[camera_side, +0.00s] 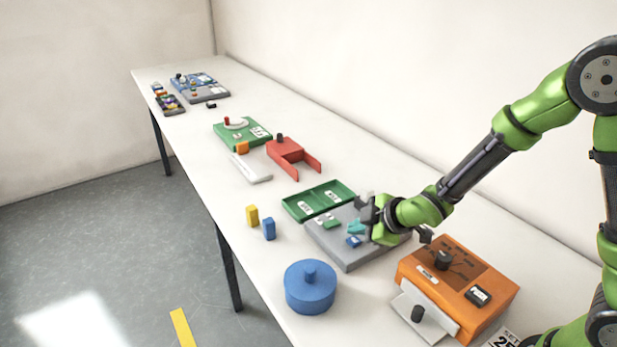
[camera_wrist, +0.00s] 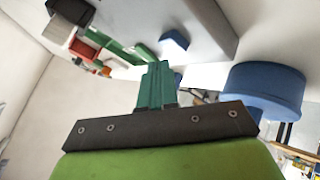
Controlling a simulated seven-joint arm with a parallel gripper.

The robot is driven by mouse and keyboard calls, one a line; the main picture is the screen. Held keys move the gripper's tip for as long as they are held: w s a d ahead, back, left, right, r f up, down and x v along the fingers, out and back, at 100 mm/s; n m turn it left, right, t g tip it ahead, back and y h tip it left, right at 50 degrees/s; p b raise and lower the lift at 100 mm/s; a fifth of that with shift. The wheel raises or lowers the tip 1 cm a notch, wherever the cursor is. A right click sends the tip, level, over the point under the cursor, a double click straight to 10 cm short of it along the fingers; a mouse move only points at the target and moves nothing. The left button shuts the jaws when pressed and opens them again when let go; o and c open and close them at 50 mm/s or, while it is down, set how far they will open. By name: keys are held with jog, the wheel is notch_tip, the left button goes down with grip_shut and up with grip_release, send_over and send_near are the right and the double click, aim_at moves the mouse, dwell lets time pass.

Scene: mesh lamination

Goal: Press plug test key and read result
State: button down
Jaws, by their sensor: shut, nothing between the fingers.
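My gripper (camera_side: 355,227) is low over the grey board (camera_side: 340,255). In the wrist view its teal fingers (camera_wrist: 157,85) are together with nothing between them. A small blue block (camera_side: 353,242) sits on the board just below the fingertips. It also shows in the wrist view (camera_wrist: 174,42), beyond the fingers. I cannot tell whether the fingers touch anything. A green piece with a white label (camera_side: 328,221) lies on the board to the left. My wrist hides the board's right part. No part is clearly readable as the plug test key, and no result can be read.
An orange box (camera_side: 480,290) with a dial and black switch stands close on the right. A blue round lidded pot (camera_side: 310,290) stands in front. A green tray (camera_side: 295,207) lies behind the board. Yellow (camera_side: 252,215) and blue (camera_side: 269,229) blocks stand near the front edge.

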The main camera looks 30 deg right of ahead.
aim_at(357, 242)
jog(key=shift+f, duration=0.15)
dwell(0.6)
jog(key=shift+f, duration=0.3)
jog(key=shift+f, duration=0.45)
dwell(0.8)
jog(key=shift+r, duration=0.9)
jog(key=shift+r, duration=2.5)
